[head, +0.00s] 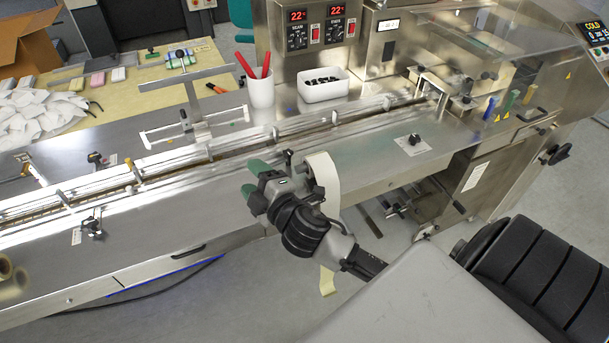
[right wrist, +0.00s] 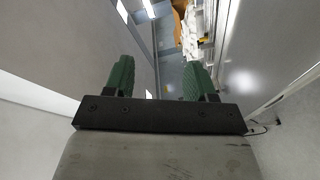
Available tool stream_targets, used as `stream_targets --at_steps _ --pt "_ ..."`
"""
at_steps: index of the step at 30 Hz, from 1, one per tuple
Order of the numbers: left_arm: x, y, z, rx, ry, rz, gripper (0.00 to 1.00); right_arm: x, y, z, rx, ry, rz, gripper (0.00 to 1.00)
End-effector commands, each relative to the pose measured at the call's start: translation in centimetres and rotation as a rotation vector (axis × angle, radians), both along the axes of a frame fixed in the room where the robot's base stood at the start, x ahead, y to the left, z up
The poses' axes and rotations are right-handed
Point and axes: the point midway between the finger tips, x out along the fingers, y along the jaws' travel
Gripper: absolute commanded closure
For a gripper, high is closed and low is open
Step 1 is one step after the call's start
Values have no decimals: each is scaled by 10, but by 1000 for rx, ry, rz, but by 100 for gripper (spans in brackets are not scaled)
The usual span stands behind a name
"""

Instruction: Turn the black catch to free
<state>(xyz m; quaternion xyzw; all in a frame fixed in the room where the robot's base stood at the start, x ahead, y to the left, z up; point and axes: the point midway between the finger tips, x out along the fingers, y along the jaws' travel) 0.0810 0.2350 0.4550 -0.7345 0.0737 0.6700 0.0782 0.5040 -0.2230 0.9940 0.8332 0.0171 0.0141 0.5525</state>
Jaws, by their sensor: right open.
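Several small black fittings show in the head view, and I cannot tell for sure which is the catch. One black fitting (head: 92,224) sits on the conveyor's front side at the left, beside a small white label. A black knob (head: 414,139) stands on a light plate right of the middle. My right gripper (head: 253,180) is open and empty, its green fingertips in front of the conveyor, between these two fittings. In the right wrist view the green fingers (right wrist: 158,78) stand apart with nothing between them. My left gripper is not in view.
The steel conveyor (head: 180,170) runs across the wrapper. A tape roll (head: 322,172) hangs close beside my right gripper. A white cup with red handles (head: 261,92) and a white bin (head: 323,91) stand behind.

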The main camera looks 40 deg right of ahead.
Motion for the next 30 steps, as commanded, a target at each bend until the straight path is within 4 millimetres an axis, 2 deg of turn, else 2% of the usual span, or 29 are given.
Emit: stream_targets --at_steps 15,30 --pt "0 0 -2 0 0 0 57 -56 -16 -86 353 394 -248 44" --pt "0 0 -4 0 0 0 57 -118 -11 -165 573 734 -427 44"
